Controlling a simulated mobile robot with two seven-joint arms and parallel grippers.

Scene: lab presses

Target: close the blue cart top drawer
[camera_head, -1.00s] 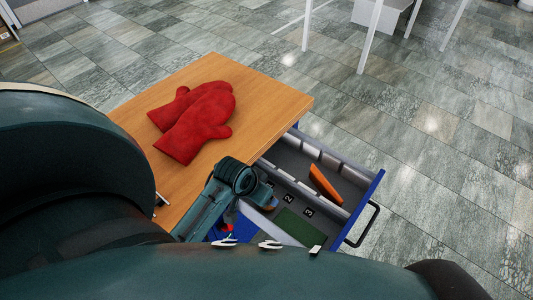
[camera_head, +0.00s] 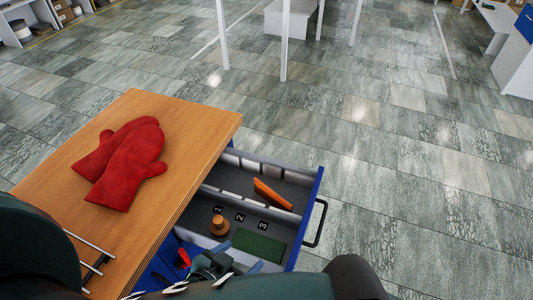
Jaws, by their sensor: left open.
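The blue cart's top drawer (camera_head: 306,222) is open, pulled out to the right from under the wooden cart top (camera_head: 192,150). Its blue front carries a black handle (camera_head: 319,223). My left gripper (camera_head: 238,258) is low in the picture, at the near side of the drawer. It is open and seems to hold nothing; much of it is hidden by my own arm. It is well short of the handle, and I cannot tell whether it touches the drawer. My right gripper is not in view.
Red mitts (camera_head: 128,162) lie on the cart top. In the drawer are an orange item (camera_head: 271,194), a brown knobbed piece (camera_head: 219,225) and a green pad (camera_head: 258,246). The tiled floor (camera_head: 420,200) right of the drawer is clear. White table legs stand farther back.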

